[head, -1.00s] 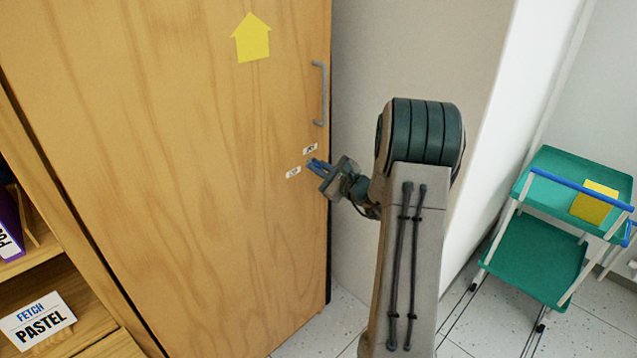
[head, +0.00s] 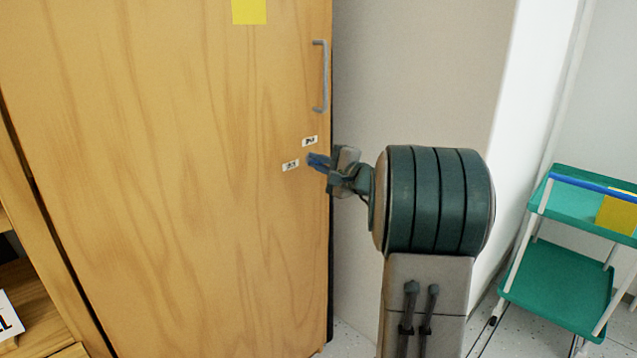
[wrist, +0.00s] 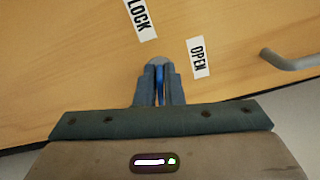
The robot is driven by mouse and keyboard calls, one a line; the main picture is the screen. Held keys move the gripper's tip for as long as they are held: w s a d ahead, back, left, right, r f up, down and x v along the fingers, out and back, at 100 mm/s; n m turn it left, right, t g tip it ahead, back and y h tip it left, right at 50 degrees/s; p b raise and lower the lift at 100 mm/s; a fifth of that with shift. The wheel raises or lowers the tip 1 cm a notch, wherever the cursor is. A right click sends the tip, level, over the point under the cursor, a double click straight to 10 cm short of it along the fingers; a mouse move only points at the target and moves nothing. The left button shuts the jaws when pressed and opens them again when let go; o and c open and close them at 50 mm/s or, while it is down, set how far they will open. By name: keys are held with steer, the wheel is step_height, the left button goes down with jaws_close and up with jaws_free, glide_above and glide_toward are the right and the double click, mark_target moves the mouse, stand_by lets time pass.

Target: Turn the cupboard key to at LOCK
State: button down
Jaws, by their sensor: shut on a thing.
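The cupboard door (head: 180,220) is tall light wood and looks shut. My gripper (head: 314,161) is at its right edge, below the handle. In the wrist view my gripper (wrist: 160,78) is shut on the blue key (wrist: 160,84), in front of a round grey lock plate (wrist: 154,63). The fingers hide most of the key, so its exact angle is hard to tell. The white LOCK label (wrist: 139,18) is up and left of the fingertips in the wrist view. The OPEN label (wrist: 197,57) is to their right.
A grey bar handle (head: 321,76) is on the door above the lock. A yellow paper (head: 249,10) is higher up. A green trolley (head: 560,275) stands at the right, beyond a pale wall. Open wooden shelves (head: 30,300) are at the left.

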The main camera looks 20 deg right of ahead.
steer(key=shift+f+n+b, duration=0.25)
steer(key=shift+n+b, duration=0.85)
steer(key=shift+b, duration=0.75)
steer(key=shift+r+n+b, duration=0.2)
steer(key=shift+n+b, duration=0.2)
steer(key=shift+b, duration=0.2)
steer(key=c, duration=1.6)
jaws_free()
steer(key=p+v, duration=0.2)
steer(key=v, duration=1.1)
steer(key=shift+s+p, duration=0.3)
steer(key=shift+s, duration=0.1)
